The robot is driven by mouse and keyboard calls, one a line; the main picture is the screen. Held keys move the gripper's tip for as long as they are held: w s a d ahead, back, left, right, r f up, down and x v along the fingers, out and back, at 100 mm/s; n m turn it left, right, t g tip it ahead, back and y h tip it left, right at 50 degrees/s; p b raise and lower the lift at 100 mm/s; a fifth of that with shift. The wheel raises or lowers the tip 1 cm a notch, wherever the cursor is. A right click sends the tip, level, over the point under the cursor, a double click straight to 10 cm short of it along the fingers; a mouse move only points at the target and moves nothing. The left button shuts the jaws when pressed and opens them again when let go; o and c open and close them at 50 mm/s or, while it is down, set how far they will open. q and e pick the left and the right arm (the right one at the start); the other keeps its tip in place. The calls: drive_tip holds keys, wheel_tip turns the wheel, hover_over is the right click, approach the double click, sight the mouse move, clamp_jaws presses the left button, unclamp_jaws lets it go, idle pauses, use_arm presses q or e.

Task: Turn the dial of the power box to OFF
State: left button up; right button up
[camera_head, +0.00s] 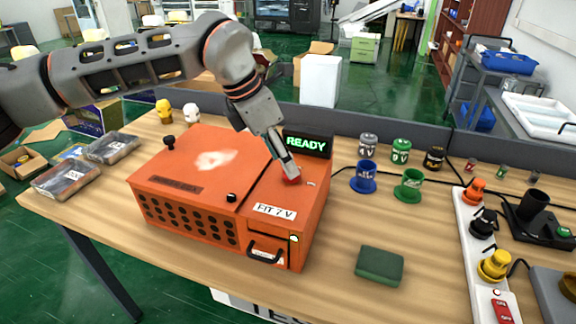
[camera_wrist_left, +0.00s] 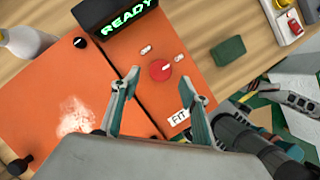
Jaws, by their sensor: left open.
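The orange power box (camera_head: 185,180) stands on the wooden table, with a "FIT 7 V" label (camera_head: 274,211) on its top right part. Its red round dial (camera_wrist_left: 160,70) shows in full in the left wrist view, with small white marks around its upper side. In the head view the dial (camera_head: 292,181) is partly hidden behind my left gripper (camera_head: 286,168). In the wrist view my left gripper (camera_wrist_left: 160,98) is open, with its two fingers apart and the dial ahead between them. Nothing is between the fingers.
A black display reading READY (camera_head: 307,143) stands behind the box. Blue (camera_head: 363,177) and green (camera_head: 409,186) cup holders, a dark green pad (camera_head: 380,266) and a white power strip (camera_head: 484,255) lie to the right. The table in front of the pad is clear.

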use_arm(q)
drive_tip(key=shift+x, duration=1.7)
drive_tip(key=c, duration=1.1)
